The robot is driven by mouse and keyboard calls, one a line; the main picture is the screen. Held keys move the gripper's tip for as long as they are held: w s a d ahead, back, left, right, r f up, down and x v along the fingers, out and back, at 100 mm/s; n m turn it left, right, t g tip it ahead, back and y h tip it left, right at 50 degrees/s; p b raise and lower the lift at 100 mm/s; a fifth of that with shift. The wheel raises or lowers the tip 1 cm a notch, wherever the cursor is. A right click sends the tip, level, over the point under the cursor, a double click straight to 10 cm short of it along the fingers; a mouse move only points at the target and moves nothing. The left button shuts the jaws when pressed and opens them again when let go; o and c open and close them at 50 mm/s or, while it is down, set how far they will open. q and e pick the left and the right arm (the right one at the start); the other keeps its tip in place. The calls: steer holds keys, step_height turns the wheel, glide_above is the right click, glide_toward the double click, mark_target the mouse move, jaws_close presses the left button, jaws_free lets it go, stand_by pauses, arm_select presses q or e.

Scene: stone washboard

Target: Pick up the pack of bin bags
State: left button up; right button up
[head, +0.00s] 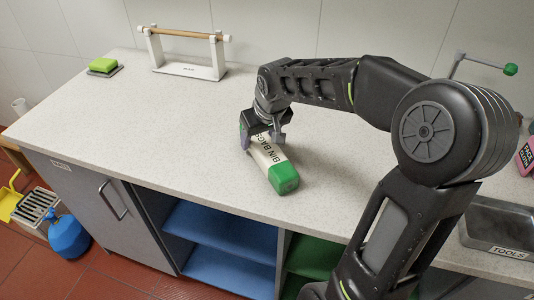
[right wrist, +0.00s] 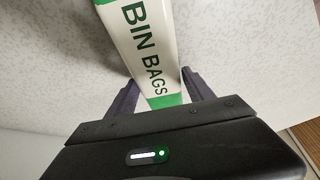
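In the right wrist view the pack (right wrist: 147,45) runs between the two dark fingers (right wrist: 160,80). The fingertips are very close to its sides; I cannot tell whether they press on it. My left gripper is not in view.
A white holder with a wooden bar (head: 190,71) stands at the back, with a green sponge (head: 103,64) left of it. A grey tray labelled "TOOLS" (head: 505,222) is at the right. The counter (head: 120,120) left of the pack is clear. Open blue shelves (head: 225,230) are below.

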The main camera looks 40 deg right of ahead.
jaws_close()
stand_by(0.4)
step_height(320, 180, up, 10)
steer(key=shift+r, duration=0.1)
stand_by(0.5)
stand_by(0.5)
